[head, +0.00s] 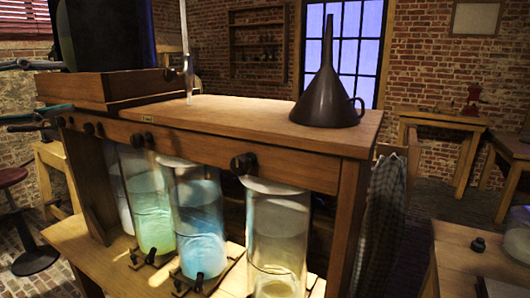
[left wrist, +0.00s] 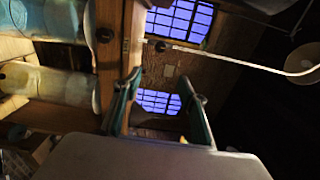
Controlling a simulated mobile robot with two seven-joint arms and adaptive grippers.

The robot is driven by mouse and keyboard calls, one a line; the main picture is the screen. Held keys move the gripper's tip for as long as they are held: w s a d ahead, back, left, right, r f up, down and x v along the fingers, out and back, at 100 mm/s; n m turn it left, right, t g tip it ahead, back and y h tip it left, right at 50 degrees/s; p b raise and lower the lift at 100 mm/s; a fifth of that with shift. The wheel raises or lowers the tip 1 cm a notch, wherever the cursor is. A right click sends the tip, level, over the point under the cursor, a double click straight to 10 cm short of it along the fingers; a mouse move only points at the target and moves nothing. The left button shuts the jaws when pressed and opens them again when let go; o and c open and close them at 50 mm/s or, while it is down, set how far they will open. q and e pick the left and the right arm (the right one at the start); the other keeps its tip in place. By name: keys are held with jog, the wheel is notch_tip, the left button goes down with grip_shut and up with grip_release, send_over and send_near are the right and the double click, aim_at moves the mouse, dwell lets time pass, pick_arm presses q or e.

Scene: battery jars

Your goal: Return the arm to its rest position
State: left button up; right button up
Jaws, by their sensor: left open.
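My left gripper (head: 58,116) shows at the left edge of the head view, beside the left end of the wooden stand (head: 250,112). In the left wrist view its two teal fingers (left wrist: 161,88) are spread apart with nothing held between them. Glass jars stand under the stand's top: one with green liquid (head: 152,205), one with blue (head: 198,225) and a paler one (head: 276,235). Another pale jar is partly hidden at the left. My right gripper is not in view.
A dark funnel (head: 327,95) stands mouth-down on the stand's top. A large dark vessel (head: 103,35) sits on a wooden box (head: 110,90), with a thin pale tube (head: 186,50) beside it. A checked cloth (head: 382,225) hangs at the right end. A stool (head: 12,178) is at left.

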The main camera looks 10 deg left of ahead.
pick_arm(q)
jog(key=w+d+f+g+h, duration=0.1)
jog(key=w+d+f+h, duration=0.15)
jog(key=w+f, duration=0.55)
jog(key=d+f+n, duration=0.3)
jog(key=f, duration=0.8)
jog(key=w+d+f+n+g+y, duration=0.1)
jog(key=d+f+n, duration=0.15)
jog(key=f, duration=0.85)
jog(key=d+f+n, duration=0.2)
jog(key=d+f, duration=0.1)
jog(key=f, duration=0.8)
jog(key=s+d+f+n+g+y, duration=0.1)
jog(key=s+d+f+n+y, duration=0.1)
jog(key=s+f, duration=0.5)
jog(key=s+d+f+n+g+y, duration=0.1)
jog(key=s+d+f+n, duration=0.4)
jog(key=f, duration=1)
jog(key=s+d+f+n+g+y, duration=0.1)
jog(key=s+d+f+n+y, duration=0.1)
jog(key=s+f, duration=0.8)
jog(key=shift+d+f+n+g+y, duration=0.4)
jog(key=shift+d+f+n, duration=0.3)
jog(key=shift+n, duration=0.15)
jog(key=shift+s+r, duration=0.1)
